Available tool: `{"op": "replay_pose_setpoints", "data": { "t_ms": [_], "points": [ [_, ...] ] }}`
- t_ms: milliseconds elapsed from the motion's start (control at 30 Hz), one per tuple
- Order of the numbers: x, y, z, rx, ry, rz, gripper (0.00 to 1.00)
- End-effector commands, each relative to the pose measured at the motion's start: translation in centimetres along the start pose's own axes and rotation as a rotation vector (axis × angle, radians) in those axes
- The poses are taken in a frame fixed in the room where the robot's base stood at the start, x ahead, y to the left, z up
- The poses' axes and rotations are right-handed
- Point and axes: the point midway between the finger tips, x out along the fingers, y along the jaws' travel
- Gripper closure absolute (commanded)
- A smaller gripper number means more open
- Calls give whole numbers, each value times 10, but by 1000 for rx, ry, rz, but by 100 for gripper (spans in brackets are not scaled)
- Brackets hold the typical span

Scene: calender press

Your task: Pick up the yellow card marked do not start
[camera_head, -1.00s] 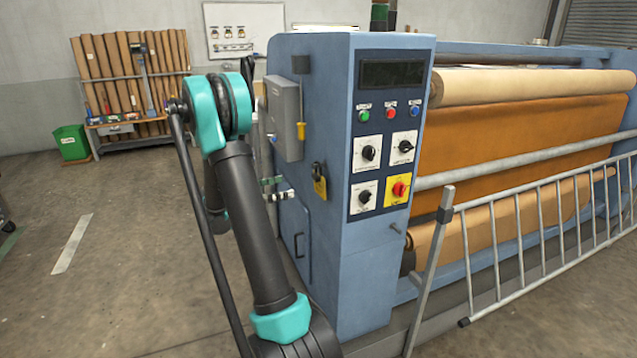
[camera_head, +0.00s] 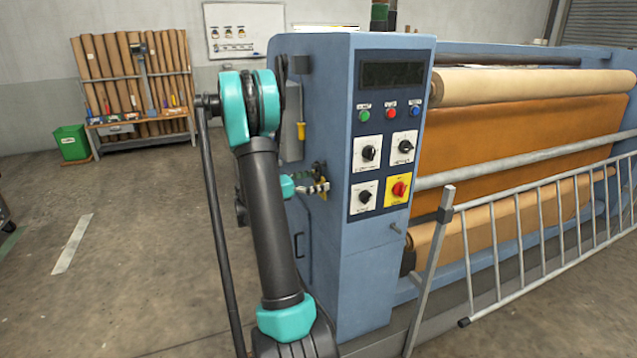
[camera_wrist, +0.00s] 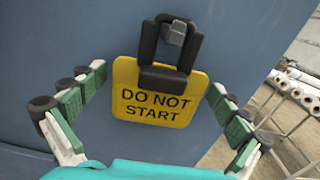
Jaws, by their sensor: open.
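The yellow card (camera_wrist: 152,108) with the black words DO NOT START hangs flat near the blue side wall of the machine, almost upright. A black padlock (camera_wrist: 164,77) overlaps its top edge; its shackle goes around a grey post. My gripper (camera_wrist: 157,81) is open, with one green-padded finger left of the card and one right of it. In the wrist view neither finger appears to touch the card. In the head view my gripper (camera_head: 312,188) is at the side of the blue cabinet and hides most of the card.
The blue cabinet (camera_head: 345,270) carries a control panel with several knobs and buttons. A grey box (camera_head: 291,112) is fixed above my gripper, with a yellow-handled item on it. A metal barrier (camera_head: 540,250) stands at the right. Open floor lies left of the cabinet.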

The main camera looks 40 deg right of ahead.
Motion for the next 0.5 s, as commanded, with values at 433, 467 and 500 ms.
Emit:
{"op": "replay_pose_setpoints", "data": {
  "t_ms": [433, 467, 500],
  "points": [
    [2, 0, 0, 0, 0, 1, 27],
    [2, 0, 0, 0, 0, 1, 31],
    [2, 0, 0, 0, 0, 1, 36]
  ]
}}
